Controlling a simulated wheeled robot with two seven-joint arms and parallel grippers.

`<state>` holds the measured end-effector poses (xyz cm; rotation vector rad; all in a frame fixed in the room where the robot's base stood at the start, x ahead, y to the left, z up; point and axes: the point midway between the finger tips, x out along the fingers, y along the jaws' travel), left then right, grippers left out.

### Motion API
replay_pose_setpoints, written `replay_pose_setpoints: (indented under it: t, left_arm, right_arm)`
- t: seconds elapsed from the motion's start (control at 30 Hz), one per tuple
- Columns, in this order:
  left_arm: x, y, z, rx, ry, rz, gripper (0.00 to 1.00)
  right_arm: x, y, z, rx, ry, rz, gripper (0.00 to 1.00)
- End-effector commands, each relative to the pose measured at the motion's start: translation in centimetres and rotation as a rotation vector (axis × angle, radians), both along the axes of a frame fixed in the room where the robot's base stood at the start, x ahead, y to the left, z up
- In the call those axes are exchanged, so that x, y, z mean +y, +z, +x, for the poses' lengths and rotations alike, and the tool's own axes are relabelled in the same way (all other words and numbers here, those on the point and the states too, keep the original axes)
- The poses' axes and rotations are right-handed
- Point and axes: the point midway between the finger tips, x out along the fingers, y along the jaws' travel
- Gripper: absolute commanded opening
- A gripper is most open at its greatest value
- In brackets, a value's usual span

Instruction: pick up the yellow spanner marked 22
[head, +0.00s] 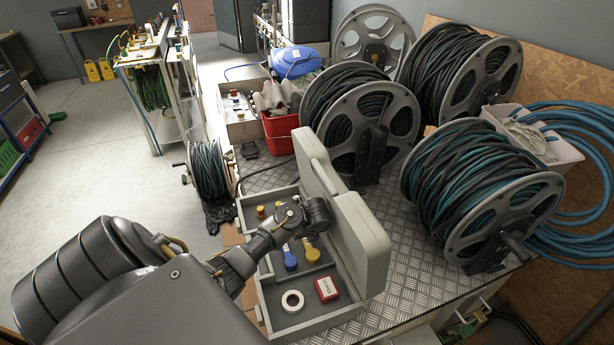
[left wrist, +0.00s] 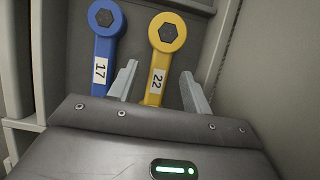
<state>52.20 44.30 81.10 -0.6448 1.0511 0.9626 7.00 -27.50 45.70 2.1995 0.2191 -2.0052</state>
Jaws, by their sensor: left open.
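The yellow spanner marked 22 (left wrist: 167,35) lies in the grey toolbox. In the left wrist view its handle and white label sit between the two fingers of my left gripper (left wrist: 158,88), which is open, one finger on each side. I cannot tell how far above the handle the fingers are. The blue spanner marked 17 (left wrist: 104,20) lies to its left. In the head view, the yellow spanner (head: 312,252) and the blue spanner (head: 290,262) show in the toolbox below my left wrist; the left fingers are hidden there. My right gripper is not in view.
The open toolbox (head: 250,222) has its raised lid (head: 362,245) close to the right of my wrist. It also holds a white tape roll (head: 292,301) and a red box (head: 327,289). Large hose reels (head: 482,190) stand on the metal bench behind and to the right.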

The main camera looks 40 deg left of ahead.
Motion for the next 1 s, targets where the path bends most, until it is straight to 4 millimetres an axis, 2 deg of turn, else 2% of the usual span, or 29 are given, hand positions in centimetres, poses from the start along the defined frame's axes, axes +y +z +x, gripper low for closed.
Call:
replay_pose_setpoints:
  t: [0.03,0.13,0.43,0.8,1.0]
  left_arm:
    - [0.3,-0.9,-0.1,0.006,0.0,0.003,0.49]
    - [0.5,-1.6,0.1,0.003,0.0,0.001,0.49]
    - [0.6,-1.9,0.2,0.002,-0.001,0.0,0.48]
    - [0.5,-1.9,0.2,0.002,-0.001,0.0,0.0]
    - [0.5,-1.9,0.2,0.002,-0.001,0.0,0.0]
  right_arm:
    - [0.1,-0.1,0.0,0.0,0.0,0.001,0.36]
    - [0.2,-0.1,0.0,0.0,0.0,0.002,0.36]
    - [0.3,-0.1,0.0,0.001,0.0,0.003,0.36]
    - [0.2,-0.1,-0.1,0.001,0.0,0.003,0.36]
    - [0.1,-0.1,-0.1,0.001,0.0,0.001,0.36]
